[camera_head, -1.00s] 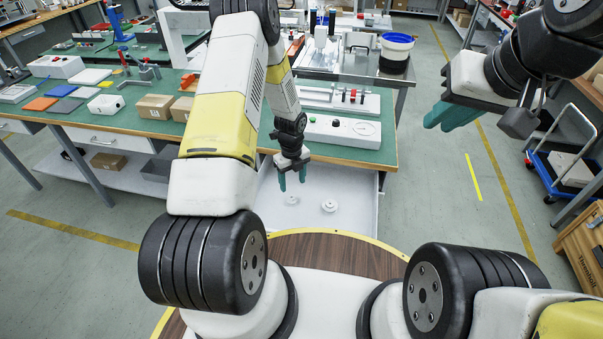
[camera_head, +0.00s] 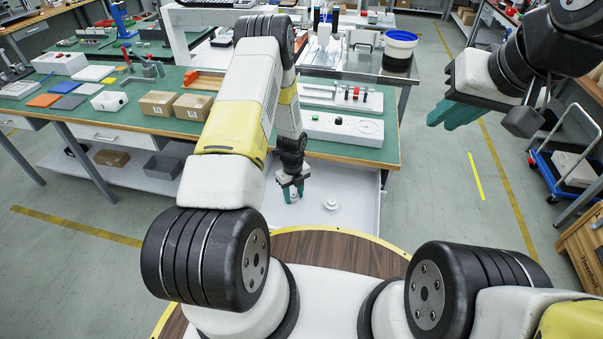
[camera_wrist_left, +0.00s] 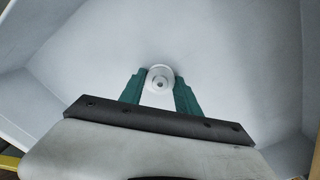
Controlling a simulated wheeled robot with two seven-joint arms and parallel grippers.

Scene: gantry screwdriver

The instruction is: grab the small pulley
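A small white pulley (camera_wrist_left: 160,78) lies in a white tray (camera_wrist_left: 225,60) and shows between the green fingertips of my left gripper (camera_wrist_left: 160,88) in the left wrist view. The fingers are spread apart on either side of it; I cannot tell whether they touch it.
The tray's walls rise around the left gripper. The green workbench (camera_head: 345,152) stands just behind it, with a white control box (camera_head: 342,128) and cardboard boxes (camera_head: 158,104) on top. A blue cart (camera_head: 565,170) stands on the right.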

